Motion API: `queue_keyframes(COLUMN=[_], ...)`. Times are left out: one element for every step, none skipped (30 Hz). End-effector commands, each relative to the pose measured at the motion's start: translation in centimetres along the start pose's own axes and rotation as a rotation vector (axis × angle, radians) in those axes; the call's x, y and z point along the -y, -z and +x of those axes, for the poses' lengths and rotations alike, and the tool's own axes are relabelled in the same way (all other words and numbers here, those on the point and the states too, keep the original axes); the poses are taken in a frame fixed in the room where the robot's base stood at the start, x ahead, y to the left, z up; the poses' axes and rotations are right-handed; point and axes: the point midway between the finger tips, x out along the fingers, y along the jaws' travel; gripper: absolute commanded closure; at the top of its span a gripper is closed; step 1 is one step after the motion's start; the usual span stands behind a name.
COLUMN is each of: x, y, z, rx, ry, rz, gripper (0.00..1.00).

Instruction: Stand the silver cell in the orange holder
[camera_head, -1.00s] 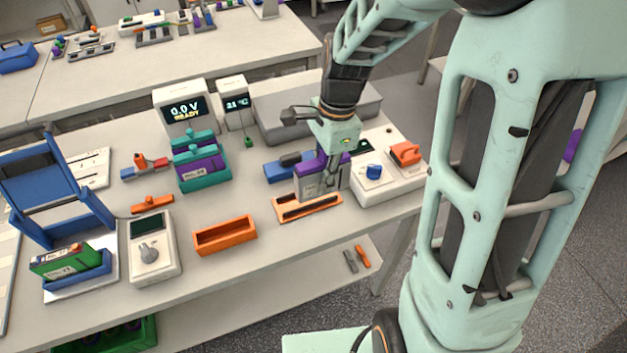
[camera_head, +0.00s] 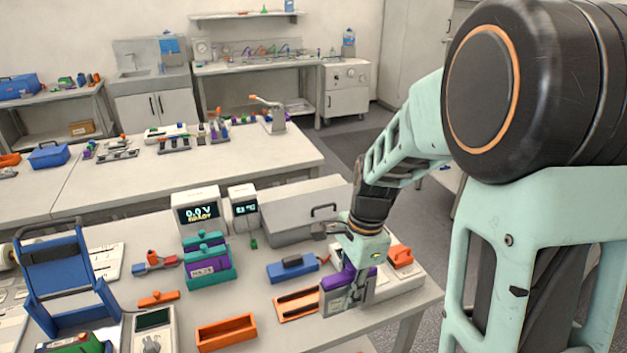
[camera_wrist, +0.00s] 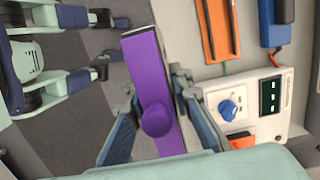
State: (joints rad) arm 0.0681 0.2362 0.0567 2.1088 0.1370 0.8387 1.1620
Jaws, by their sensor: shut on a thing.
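The silver cell (camera_head: 346,298) is a flat grey block with a purple top, upright in my gripper (camera_head: 362,272). The wrist view shows its purple top (camera_wrist: 155,95) between the two fingers (camera_wrist: 152,125). Two orange pieces lie to its left: an empty open-topped trough (camera_head: 226,333) and a flat slotted tray (camera_head: 297,305). I cannot tell by sight which is called the holder. The cell is beside the tray's right end, near the table's front edge, and seems raised. Its lower end is hard to judge against the table.
A white device with a blue knob (camera_wrist: 230,108) stands close to the right of the cell. A blue block (camera_head: 292,269) and a grey case (camera_head: 305,215) lie behind. Teal and purple cells (camera_head: 208,262) stand left. The wrist view shows floor (camera_wrist: 60,130) beyond the table edge.

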Motion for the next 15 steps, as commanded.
queue_keyframes(x=[0.1, 0.1, 0.2, 0.2, 0.3, 0.4, 0.5, 0.6, 0.8, 0.8, 1.0, 1.2, 1.3, 1.4, 1.6], y=[0.1, 0.1, 0.2, 0.2, 0.3, 0.4, 0.5, 0.7, 0.8, 1.0, 1.1, 1.4, 1.5, 1.7, 1.9], z=[-0.1, 0.0, 0.0, 0.1, 0.2, 0.3, 0.4, 0.5, 0.7, 0.8, 0.9, 1.1, 1.3, 1.4, 1.6], rx=[-0.001, -0.002, -0.003, -0.004, -0.005, -0.007, -0.009, -0.011, -0.013, -0.015, -0.016, -0.017, -0.018, -0.019, -0.020], ry=[0.001, 0.000, -0.003, -0.005, -0.008, -0.013, -0.016, -0.020, -0.027, -0.034, -0.039, -0.047, -0.053, -0.060, -0.067], rz=[-0.009, -0.019, -0.039, -0.060, -0.085, -0.126, -0.162, -0.203, -0.263, -0.312, -0.362, -0.430, -0.480, -0.532, -0.599], gripper=[1.00, 1.00, 1.00, 1.00, 1.00, 1.00, 1.00, 1.00, 1.00, 1.00, 1.00, 1.00, 1.00, 1.00, 1.00])
